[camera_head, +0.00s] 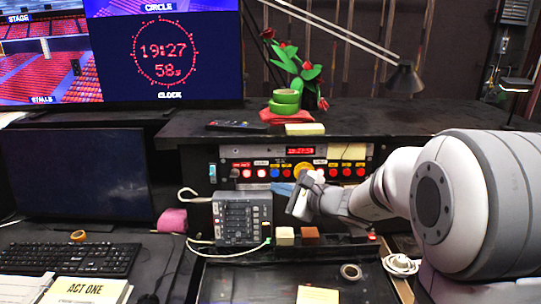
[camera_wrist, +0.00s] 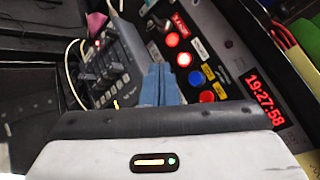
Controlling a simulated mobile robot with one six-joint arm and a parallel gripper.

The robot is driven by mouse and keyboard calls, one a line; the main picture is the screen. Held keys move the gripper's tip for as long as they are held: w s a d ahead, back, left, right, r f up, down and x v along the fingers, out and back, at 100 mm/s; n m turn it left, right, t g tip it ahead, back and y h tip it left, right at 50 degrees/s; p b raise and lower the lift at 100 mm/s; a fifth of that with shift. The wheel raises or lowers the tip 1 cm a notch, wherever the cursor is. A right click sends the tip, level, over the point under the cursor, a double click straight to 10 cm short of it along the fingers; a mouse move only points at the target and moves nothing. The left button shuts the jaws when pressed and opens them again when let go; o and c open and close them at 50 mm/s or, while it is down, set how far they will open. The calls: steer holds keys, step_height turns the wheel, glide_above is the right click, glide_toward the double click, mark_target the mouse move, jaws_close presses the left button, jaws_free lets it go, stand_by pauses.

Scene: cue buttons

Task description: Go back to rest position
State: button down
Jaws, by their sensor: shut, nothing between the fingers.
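My gripper (camera_head: 297,199) is in front of the cue button panel (camera_head: 318,152), just right of the grey mixer box (camera_head: 241,219). In the wrist view its blue-grey fingers (camera_wrist: 161,84) are together, with nothing between them. The panel carries a row of red, white, blue and yellow buttons. I cannot tell whether the fingertips touch the panel. My arm comes in from the right and hides part of the panel's right side.
Cables lie around the mixer.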

steer(key=s+f+n+g+h, duration=0.2)
steer(key=s+n+g, duration=0.25)
steer(key=s, duration=0.45)
steer(key=s+f+n+g+h, duration=0.25)
steer(key=s+n, duration=0.35)
steer(key=s, duration=0.3)
steer(key=s+d+f+n+h, duration=0.3)
steer(key=s+d+n+h, duration=0.4)
steer(key=s+d, duration=0.3)
steer(key=shift+d+f+g, duration=0.15)
steer(key=shift+d+g, duration=0.25)
steer(key=shift+d, duration=0.35)
